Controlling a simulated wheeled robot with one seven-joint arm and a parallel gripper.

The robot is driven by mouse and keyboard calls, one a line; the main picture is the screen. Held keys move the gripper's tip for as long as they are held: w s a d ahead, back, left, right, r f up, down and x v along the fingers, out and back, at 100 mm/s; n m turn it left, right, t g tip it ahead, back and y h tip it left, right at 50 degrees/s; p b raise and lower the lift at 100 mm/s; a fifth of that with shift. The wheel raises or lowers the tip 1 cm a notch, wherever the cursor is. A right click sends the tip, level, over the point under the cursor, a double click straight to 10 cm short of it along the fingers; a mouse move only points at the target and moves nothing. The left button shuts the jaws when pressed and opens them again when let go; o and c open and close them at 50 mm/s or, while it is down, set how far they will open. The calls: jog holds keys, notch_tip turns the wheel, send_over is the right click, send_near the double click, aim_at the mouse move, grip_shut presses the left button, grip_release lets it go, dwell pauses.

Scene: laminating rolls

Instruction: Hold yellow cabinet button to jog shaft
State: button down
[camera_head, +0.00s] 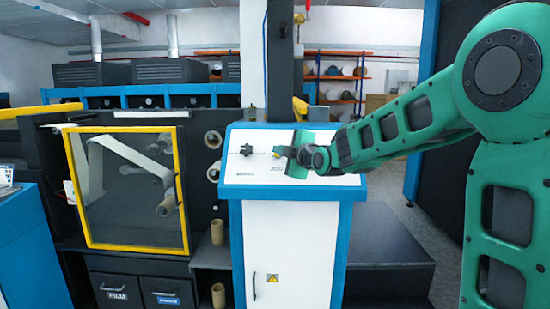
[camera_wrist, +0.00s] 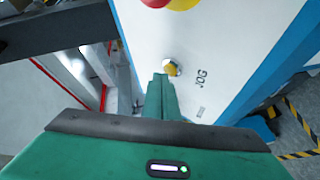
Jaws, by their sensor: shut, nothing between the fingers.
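The yellow button (camera_wrist: 170,68) sits on the white sloped panel of the cabinet, beside the JOG label (camera_wrist: 202,79). It also shows as a small yellow spot in the head view (camera_head: 277,154). My gripper (camera_wrist: 161,78) is shut and empty, its green fingers pointing at the button. The fingertips overlap the button's lower left edge in the wrist view; I cannot tell whether they touch it. In the head view my gripper (camera_head: 284,151) is at the panel, partly covering the button area. The shaft is not clearly identifiable.
A black knob (camera_head: 246,150) is on the panel left of the button. A red and yellow control (camera_wrist: 170,3) shows at the top of the wrist view. The yellow-framed window (camera_head: 128,246) stands left of the cabinet (camera_head: 290,250). Dark steps (camera_head: 390,250) are to its right.

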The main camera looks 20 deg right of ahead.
jog(key=shift+w+d+f, duration=0.1)
jog(key=shift+w+f, duration=0.15)
jog(key=shift+f, duration=0.05)
dwell(2.1)
dwell(1.4)
jog(key=shift+s+a+r, duration=0.2)
jog(key=shift+s+r, duration=0.35)
jog(key=shift+r, duration=0.05)
jog(key=s+r, duration=0.1)
jog(key=s+a+r, duration=0.1)
jog(key=s+r, duration=0.1)
jog(key=shift+s+r, duration=0.15)
jog(key=shift+r, duration=0.1)
dwell(0.4)
dwell(0.7)
